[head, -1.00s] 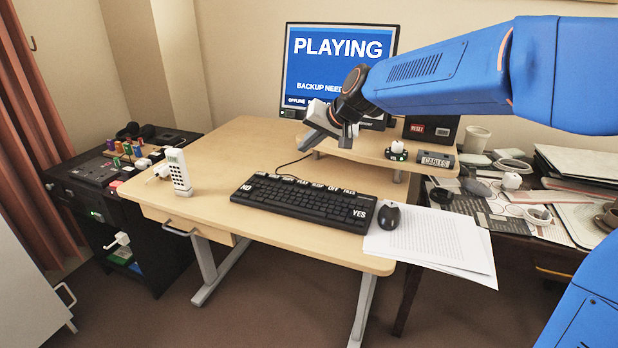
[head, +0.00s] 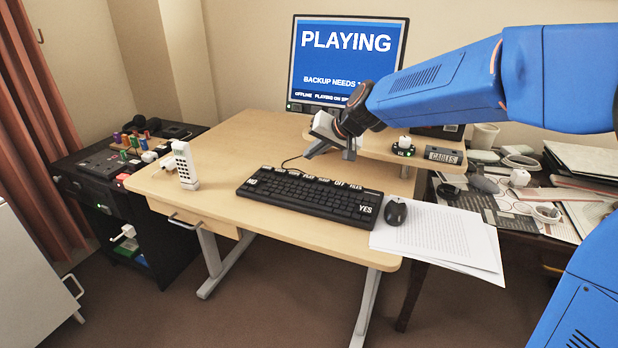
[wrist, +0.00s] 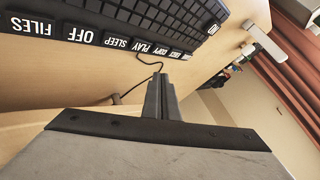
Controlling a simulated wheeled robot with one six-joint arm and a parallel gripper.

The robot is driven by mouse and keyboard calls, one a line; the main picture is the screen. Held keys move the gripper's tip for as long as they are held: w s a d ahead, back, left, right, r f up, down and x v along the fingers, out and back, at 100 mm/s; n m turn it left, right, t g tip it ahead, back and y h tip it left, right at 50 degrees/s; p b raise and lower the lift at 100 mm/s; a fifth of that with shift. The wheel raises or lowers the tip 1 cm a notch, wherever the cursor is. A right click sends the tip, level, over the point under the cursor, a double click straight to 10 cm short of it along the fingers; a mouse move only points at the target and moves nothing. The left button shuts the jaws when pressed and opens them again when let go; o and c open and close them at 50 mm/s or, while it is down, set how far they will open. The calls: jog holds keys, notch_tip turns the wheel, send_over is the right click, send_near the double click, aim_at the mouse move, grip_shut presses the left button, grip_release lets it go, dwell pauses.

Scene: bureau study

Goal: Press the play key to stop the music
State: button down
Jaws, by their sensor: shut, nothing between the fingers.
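The black keyboard (head: 300,203) lies on the desk with white-labelled keys along its far edge. The play key (wrist: 142,47) shows its label upside down in the wrist view, between the copy and sleep keys. In the head view its label is too small to read surely. My gripper (head: 310,154) is shut and empty, above and behind the keyboard's far edge. In the wrist view my gripper (wrist: 160,82) has its fingertips together, apart from the play key in the picture. The monitor (head: 347,62) reads "PLAYING" and "BACKUP NEEDS", partly hidden by my arm.
A mouse (head: 396,211) and papers (head: 440,238) lie right of the keyboard. A white handset (head: 185,165) stands at the left. A raised shelf (head: 385,150) with a "CABLES" box (head: 444,156) is close to my gripper.

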aim_at(312, 178)
jog(key=shift+f, duration=2.15)
jog(key=shift+f, duration=0.15)
dwell(0.4)
jog(key=shift+f, duration=0.25)
jog(key=shift+f, duration=0.45)
dwell(0.9)
jog(key=shift+r, duration=0.9)
jog(key=shift+r, duration=0.1)
jog(key=shift+r, duration=2.4)
jog(key=shift+d, duration=0.1)
